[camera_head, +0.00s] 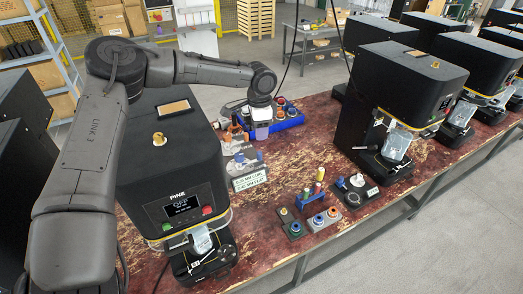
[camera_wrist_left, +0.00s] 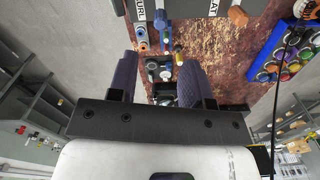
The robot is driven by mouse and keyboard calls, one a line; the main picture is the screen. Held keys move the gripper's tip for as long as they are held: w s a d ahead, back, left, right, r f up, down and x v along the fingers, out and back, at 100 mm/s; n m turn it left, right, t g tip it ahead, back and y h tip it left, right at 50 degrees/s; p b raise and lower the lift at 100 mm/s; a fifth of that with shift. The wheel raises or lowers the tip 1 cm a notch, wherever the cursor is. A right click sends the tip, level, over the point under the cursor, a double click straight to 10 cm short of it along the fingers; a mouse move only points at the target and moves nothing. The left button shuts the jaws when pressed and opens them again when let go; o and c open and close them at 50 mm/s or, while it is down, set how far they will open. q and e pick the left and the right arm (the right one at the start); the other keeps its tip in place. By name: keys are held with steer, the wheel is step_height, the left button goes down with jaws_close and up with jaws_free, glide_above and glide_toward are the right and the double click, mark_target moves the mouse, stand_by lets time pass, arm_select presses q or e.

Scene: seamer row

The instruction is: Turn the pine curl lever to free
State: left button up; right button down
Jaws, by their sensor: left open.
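The PINE machine (camera_head: 170,165) stands at the left of the head view, and its screen (camera_head: 181,203) reads OFF. A card reading CURL (camera_wrist_left: 141,10) and one reading FLAT (camera_wrist_left: 212,8) are at the top edge of the left wrist view. An orange knob (camera_wrist_left: 238,16) shows beside FLAT, and a grey handle-like part (camera_wrist_left: 140,38) below CURL. I cannot tell which part is the pine curl lever or how it is set. My left gripper (camera_head: 261,133) points down above the table, right of the PINE machine; in the wrist view its fingers (camera_wrist_left: 157,85) are apart and empty.
A blue bin of small parts (camera_head: 288,117) is close to my left gripper. A label card (camera_head: 249,180), a holder of coloured tools (camera_head: 312,194) and small fixtures stand on the worn red table (camera_head: 290,165). More black machines (camera_head: 400,95) line the right.

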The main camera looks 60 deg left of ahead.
mark_target(260, 152)
arm_select(q)
step_height(260, 152, down, 10)
steer(key=shift+r+p, duration=0.1)
steer(key=shift+p, duration=0.35)
jaws_close()
stand_by(0.4)
